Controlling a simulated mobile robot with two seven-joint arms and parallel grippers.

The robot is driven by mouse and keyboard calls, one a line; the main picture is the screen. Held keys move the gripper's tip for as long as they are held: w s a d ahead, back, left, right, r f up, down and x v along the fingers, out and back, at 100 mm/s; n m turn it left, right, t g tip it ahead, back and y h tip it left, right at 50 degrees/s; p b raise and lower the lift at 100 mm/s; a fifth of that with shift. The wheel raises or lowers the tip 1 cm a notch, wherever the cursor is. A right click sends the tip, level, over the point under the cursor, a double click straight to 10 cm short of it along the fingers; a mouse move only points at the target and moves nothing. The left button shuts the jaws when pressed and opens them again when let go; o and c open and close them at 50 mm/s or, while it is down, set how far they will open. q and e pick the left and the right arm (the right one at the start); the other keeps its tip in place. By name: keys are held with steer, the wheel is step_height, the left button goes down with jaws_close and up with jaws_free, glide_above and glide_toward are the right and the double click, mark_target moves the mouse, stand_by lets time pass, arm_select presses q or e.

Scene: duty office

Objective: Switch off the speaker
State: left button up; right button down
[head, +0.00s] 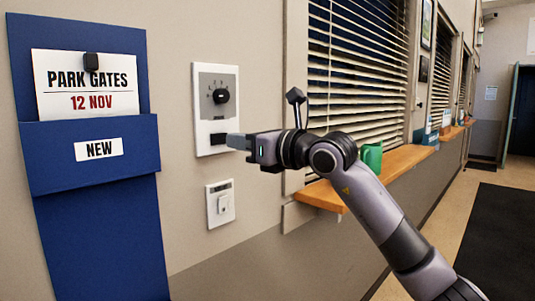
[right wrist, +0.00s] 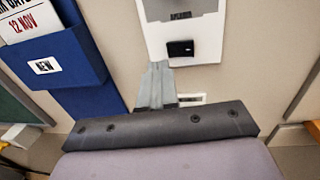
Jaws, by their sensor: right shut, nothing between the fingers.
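The speaker control is a white wall plate with a grey face (head: 230,110). It carries a round black knob (head: 221,96) with marks around it, and a dark strip (head: 217,139) near its bottom. In the right wrist view the plate (right wrist: 205,52) has a dark label and a small black switch (right wrist: 180,48) below it. My right gripper (head: 232,141) is shut and empty, its fingertips close to the plate's lower right part. In the right wrist view the fingertips (right wrist: 158,66) lie just below and left of the black switch; contact cannot be told. My left gripper is out of view.
A smaller white switch plate (head: 220,204) sits below on the wall. A blue document holder (head: 95,215) with a "PARK GATES" card (head: 85,88) hangs at left. A wooden sill (head: 400,163) with a green mug (head: 371,157) runs under the blinds at right.

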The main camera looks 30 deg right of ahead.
arm_select(q)
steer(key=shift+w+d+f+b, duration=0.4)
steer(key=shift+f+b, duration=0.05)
steer(key=shift+b, duration=0.35)
arm_select(e)
steer(key=a+v, duration=0.1)
steer(key=v, duration=0.6)
steer(key=shift+s+f, duration=0.2)
steer(key=shift+s, duration=0.45)
steer(key=s+a+f+m+g+y+p, duration=0.35)
steer(key=a+f+m+y, duration=0.5)
steer(key=f, duration=0.55)
steer(key=s+d+f+m+t+h+p, duration=0.25)
steer(key=f+m+h, duration=0.35)
steer(key=f+m, duration=0.45)
steer(key=s+d+f+m+t+h+p, duration=0.25)
steer(key=f+m+h, duration=0.35)
steer(key=f+m, duration=0.45)
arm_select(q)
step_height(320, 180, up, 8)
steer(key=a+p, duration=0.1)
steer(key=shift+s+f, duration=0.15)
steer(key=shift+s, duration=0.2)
arm_select(e)
steer(key=s+f+m+g+h, duration=0.2)
steer(key=s+f+m+g, duration=0.5)
steer(key=s+f, duration=0.7)
steer(key=shift+s+d+f+m, duration=0.35)
steer(key=shift+s+m, duration=0.3)
steer(key=shift+m, duration=0.6)
